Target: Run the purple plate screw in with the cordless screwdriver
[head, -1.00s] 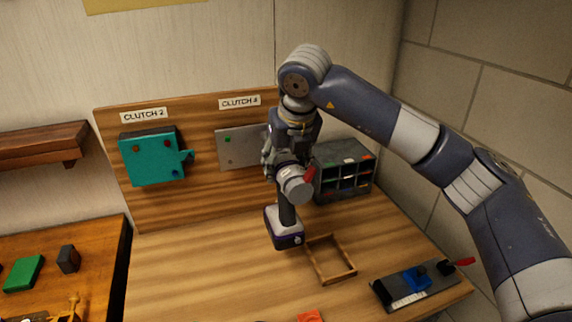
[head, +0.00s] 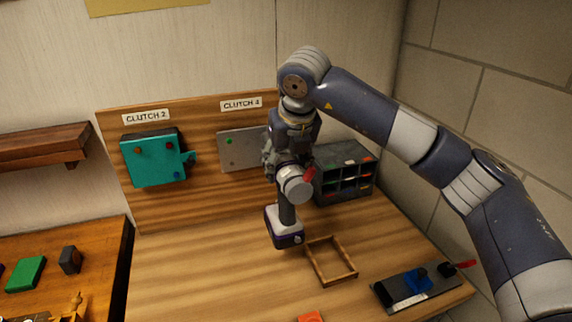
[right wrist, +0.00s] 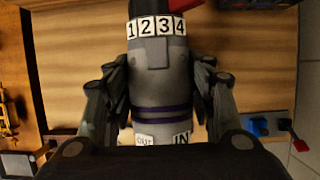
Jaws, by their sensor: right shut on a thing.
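My right gripper (head: 283,160) is shut on the cordless screwdriver (head: 287,210), in front of the right part of the upright board. The screwdriver's handle hangs down to a white and purple base. In the right wrist view the fingers (right wrist: 158,88) sit on both sides of its grey body (right wrist: 160,75), which carries 1-2-3-4 and OUT/IN labels. I cannot make out the purple screw or the tool's tip. My left gripper is not in view.
A teal box (head: 155,165) with several coloured screws is on the board's left. A grey compartment rack (head: 345,193) stands at the back right. A wooden frame (head: 331,262) and a dark tray with blue and red parts (head: 405,302) lie on the table. The table's left-middle is clear.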

